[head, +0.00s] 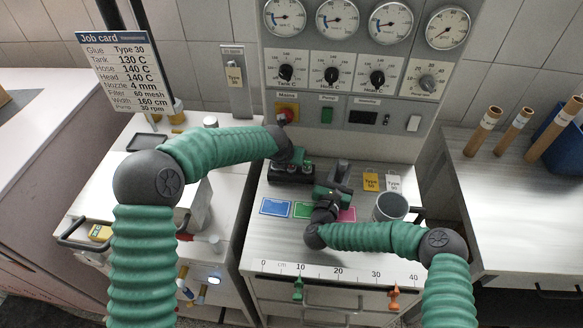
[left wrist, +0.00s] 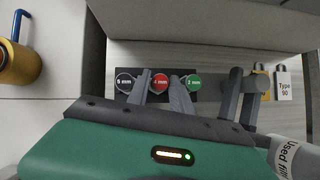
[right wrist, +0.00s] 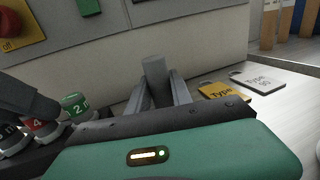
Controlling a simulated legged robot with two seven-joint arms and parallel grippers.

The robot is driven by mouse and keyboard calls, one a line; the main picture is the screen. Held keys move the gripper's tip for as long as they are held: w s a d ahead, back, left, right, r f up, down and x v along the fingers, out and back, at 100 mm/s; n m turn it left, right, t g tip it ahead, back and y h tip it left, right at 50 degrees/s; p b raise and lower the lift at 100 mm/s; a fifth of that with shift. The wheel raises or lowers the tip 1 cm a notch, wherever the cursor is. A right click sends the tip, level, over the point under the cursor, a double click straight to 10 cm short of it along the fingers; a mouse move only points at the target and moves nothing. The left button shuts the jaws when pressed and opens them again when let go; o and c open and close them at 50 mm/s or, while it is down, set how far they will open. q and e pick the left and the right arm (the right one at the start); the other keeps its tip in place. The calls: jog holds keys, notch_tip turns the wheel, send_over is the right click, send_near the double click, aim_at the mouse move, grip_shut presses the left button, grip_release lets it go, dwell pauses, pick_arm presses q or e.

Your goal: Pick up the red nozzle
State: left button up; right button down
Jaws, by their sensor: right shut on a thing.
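The red nozzle (left wrist: 160,82), marked 4, stands in a black rack (head: 291,174) between a black 6 mm nozzle (left wrist: 125,82) and a green 2 mm nozzle (left wrist: 194,81). It also shows in the right wrist view (right wrist: 37,125), partly covered by my left gripper. My left gripper (left wrist: 161,92) is open above the rack, its fingers appearing on either side of the red nozzle; I cannot tell whether they touch it.
Blue (head: 275,207), green (head: 302,210) and pink (head: 347,214) squares lie in front of the rack. A yellow tag (head: 371,181), a white tag (head: 393,182) and a grey cup (head: 390,207) are to the right. The gauge panel (head: 345,85) rises behind. The front ruler strip is clear.

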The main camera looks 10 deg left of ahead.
pick_arm(q)
grip_shut()
pick_arm(e)
jog(key=c, duration=1.1)
grip_release()
pick_arm(q)
notch_tip(320, 180, up, 14)
jog(key=shift+r, duration=0.25)
pick_arm(e)
jog(key=shift+s, duration=0.15)
